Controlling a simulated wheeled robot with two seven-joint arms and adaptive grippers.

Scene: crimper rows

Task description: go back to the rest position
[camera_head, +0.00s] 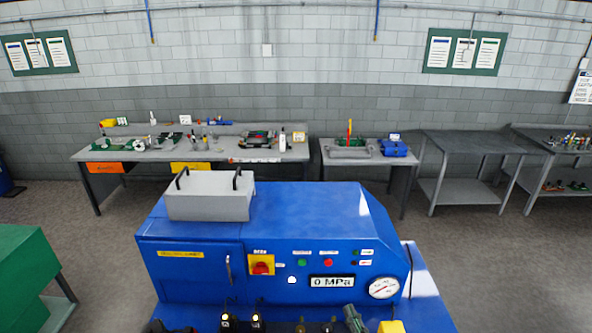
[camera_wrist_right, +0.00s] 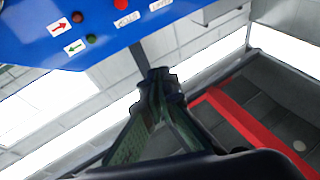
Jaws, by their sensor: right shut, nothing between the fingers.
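My right gripper (camera_head: 350,312) shows at the bottom edge of the head view, in front of the blue crimper machine (camera_head: 330,222), right of centre. In the right wrist view its dark green fingers (camera_wrist_right: 158,80) are together with nothing between them. They are apart from the blue panel (camera_wrist_right: 60,28), which is at the upper left there. My left gripper cannot be made out in the head view.
The crimper's front has a red and yellow switch (camera_head: 261,265), a display reading 0 MPa (camera_head: 332,281) and a gauge (camera_head: 384,288). A grey box (camera_head: 210,201) sits on top. Workbenches (camera_head: 470,145) line the back wall. A green cabinet (camera_head: 25,275) stands at left.

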